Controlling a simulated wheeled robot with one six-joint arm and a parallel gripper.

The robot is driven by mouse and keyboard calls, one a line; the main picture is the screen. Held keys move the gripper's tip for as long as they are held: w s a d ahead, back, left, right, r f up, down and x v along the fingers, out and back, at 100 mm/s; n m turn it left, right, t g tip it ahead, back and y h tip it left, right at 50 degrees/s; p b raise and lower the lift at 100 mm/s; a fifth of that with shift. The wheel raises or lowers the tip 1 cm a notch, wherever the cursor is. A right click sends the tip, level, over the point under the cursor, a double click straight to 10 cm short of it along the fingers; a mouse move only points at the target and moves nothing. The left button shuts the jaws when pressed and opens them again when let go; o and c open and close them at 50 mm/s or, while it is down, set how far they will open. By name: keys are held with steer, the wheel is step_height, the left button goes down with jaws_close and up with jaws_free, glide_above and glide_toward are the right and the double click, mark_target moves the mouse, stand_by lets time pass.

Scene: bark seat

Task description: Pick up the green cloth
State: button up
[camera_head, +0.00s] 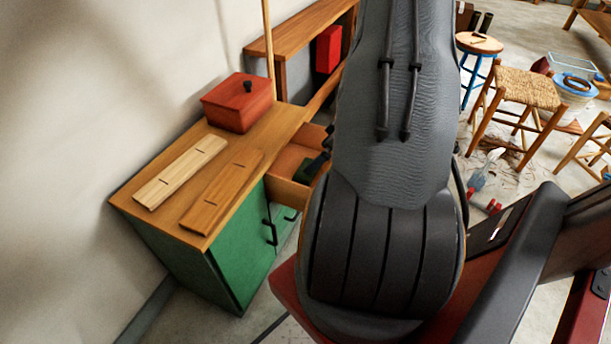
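An open wooden drawer (285,187) sticks out of the green cabinet (243,245). A small dark green thing (307,170) lies in the drawer, partly hidden by my arm; it may be the green cloth, but it is too small and covered to be sure. Small black parts that look like my gripper (325,146) show at the left edge of my arm, over the drawer. The rest of my gripper is hidden behind my arm. I cannot see its fingertips clearly, whether they touch the green thing, or whether they hold anything.
A red box (237,104) with a black knob and two wooden boards (180,172) lie on the cabinet top. A wooden shelf unit (300,32) holding a red item stands behind. A blue-legged stool (478,44) and a woven stool (527,88) stand on the cluttered floor at right.

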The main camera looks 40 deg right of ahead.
steer(key=x, duration=0.2)
steer(key=b+x, duration=0.1)
steer(key=x, duration=0.2)
steer(key=s+b+x, duration=0.1)
steer(key=x, duration=0.2)
steer(key=shift+f, duration=0.3)
steer(key=c, duration=0.9)
steer(key=shift+r+p, duration=1.3)
steer(key=shift+r, duration=3.75)
